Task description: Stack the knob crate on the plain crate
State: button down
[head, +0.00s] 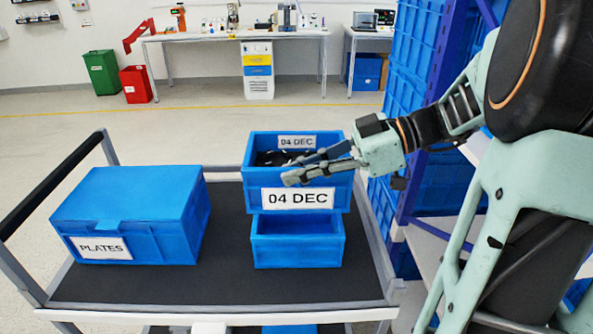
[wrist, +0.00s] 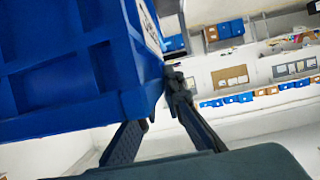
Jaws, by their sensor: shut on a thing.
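The knob crate (head: 258,198) is blue, with "04 DEC" labels and dark and pale small parts inside. My gripper (head: 300,168) reaches in from the right and is shut on this crate near its right side. In the wrist view the crate (wrist: 60,85) fills the upper left, with my fingers (wrist: 158,122) at its edge. The plain crate (head: 298,252) is blue, unlabelled and stands on the cart's dark top. The knob crate appears above and slightly behind it, hiding its back part. I cannot tell whether the two touch.
A closed blue "PLATES" crate (head: 135,205) stands at the left of the cart (head: 215,288). A blue rack with stacked crates (head: 408,95) rises close on the right, beside my arm. Dark cart surface is bare between the crates and along the front.

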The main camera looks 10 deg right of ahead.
aim_at(299, 211)
jog(key=shift+f, duration=0.1)
jog(key=shift+f+b, duration=0.8)
jog(key=shift+f, duration=1.15)
jog(key=shift+f+b, duration=0.8)
jog(key=shift+b, duration=0.9)
jog(key=shift+f+b, duration=0.55)
jog(key=shift+b, duration=0.6)
jog(key=c, duration=2)
grip_release()
jog(key=shift+d, duration=0.15)
